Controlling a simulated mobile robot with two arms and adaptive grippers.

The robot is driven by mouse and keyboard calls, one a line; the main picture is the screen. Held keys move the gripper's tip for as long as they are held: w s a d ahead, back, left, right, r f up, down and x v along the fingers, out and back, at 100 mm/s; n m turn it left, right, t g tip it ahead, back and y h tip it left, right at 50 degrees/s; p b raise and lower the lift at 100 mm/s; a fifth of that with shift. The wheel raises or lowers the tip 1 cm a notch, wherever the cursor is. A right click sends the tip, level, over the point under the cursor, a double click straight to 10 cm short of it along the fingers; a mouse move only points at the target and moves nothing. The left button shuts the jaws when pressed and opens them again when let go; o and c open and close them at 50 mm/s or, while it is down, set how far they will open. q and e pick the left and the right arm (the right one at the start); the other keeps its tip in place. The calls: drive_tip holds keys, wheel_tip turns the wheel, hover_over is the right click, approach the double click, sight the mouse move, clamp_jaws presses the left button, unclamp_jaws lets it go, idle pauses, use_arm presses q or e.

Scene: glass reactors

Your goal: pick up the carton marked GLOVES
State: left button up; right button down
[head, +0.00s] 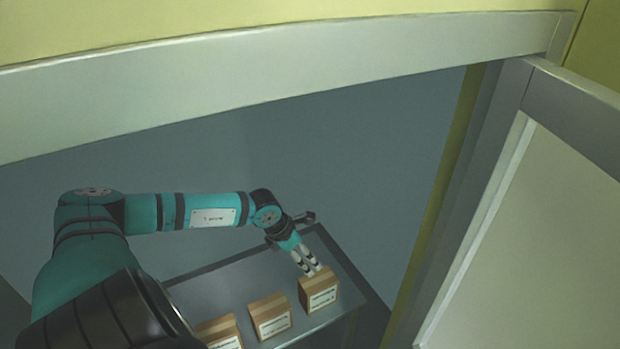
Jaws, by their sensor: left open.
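Three brown cartons with white labels stand in a row on a grey table: a right carton (319,291), a middle carton (271,318) and a left carton (222,336), which is cut off by the lower edge of the view. The print on the labels is too small to read, so I cannot tell which one is marked GLOVES. My left gripper (308,271) is open and points down at the top of the right carton. Its fingertips overlap the carton's back top edge in the picture; I cannot tell whether they touch. My right gripper is not in view.
The grey tabletop (225,284) is bare behind the cartons. A pale door frame beam (290,70) crosses the top of the view. An open door (550,230) stands at the right, near the table's right end.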

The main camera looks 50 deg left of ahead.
use_arm(q)
drive_tip(key=b, duration=0.4)
approach(317, 280)
drive_tip(key=b+x, duration=0.2)
drive_tip(key=b, duration=0.1)
drive_tip(key=b+x, duration=0.3)
drive_tip(key=shift+w+d+r, duration=0.15)
drive_tip(key=shift+w, duration=0.05)
drive_tip(key=shift+w+d+f+b, duration=0.1)
drive_tip(key=shift+w+f+b, duration=0.1)
drive_tip(key=shift+f+b, duration=0.25)
drive_tip(key=b+x, duration=0.3)
drive_tip(key=x, duration=0.1)
drive_tip(key=shift+f+b, duration=0.35)
drive_tip(key=shift+f, duration=0.1)
drive_tip(key=shift+w+r, duration=0.1)
drive_tip(key=shift+f, duration=0.2)
drive_tip(key=shift+c, duration=0.3)
